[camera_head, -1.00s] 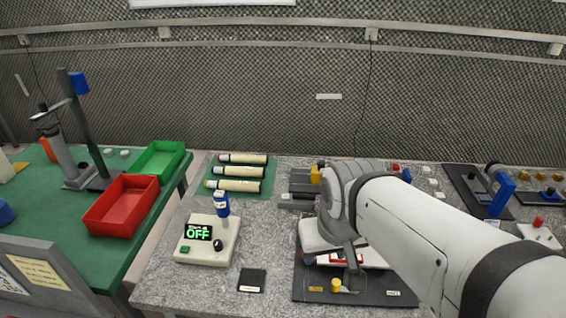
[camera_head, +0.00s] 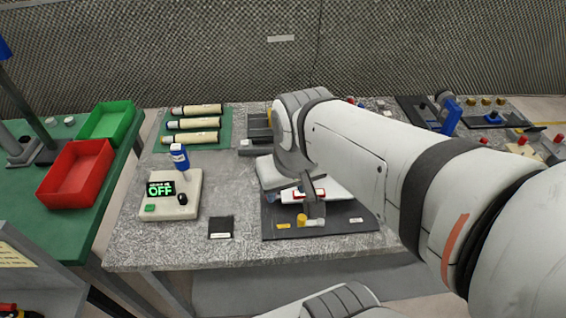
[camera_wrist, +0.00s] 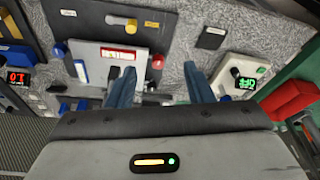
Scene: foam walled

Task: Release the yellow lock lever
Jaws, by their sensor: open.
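The yellow lock lever (camera_head: 302,219) appears as a small yellow knob with a pale bar beside it, near the front edge of a black board (camera_head: 340,232). The wrist view shows the yellow knob (camera_wrist: 131,28) near the top. My gripper (camera_wrist: 160,84) is open, with two blue-grey fingers apart and nothing between them. In the head view my gripper (camera_head: 312,204) is above the board, just behind and right of the lever, and partly hidden by my arm. The fingers and lever look apart in the wrist view.
A white unit with a red-framed label (camera_wrist: 118,53) sits on the board, with a red knob (camera_wrist: 158,62) near its edge. An OFF-display box (camera_head: 171,195) and a black square (camera_head: 220,228) are left of the board. Bare bench lies between them.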

